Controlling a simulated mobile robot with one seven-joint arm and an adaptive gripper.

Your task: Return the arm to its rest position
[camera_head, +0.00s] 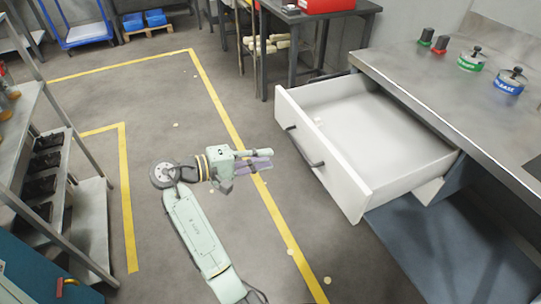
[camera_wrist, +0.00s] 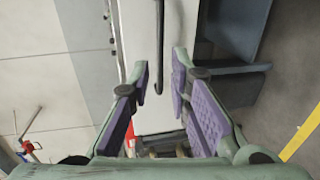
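My arm (camera_head: 195,225) reaches up from the bottom of the head view and bends to the right at its wrist. My gripper (camera_head: 268,159) is open and empty, pointing right toward the drawer front, with a gap between them. In the wrist view the two purple-padded fingers (camera_wrist: 161,66) stand apart with nothing between them. The white drawer (camera_head: 352,198) is pulled out from under the workbench. Its dark bar handle (camera_head: 305,147) shows beyond the fingertips, and it also shows in the wrist view (camera_wrist: 159,40).
A shelf rack (camera_head: 95,215) stands at left. A table with a red box (camera_head: 325,5) is at the back. Floor around my arm is mostly clear, with yellow lines.

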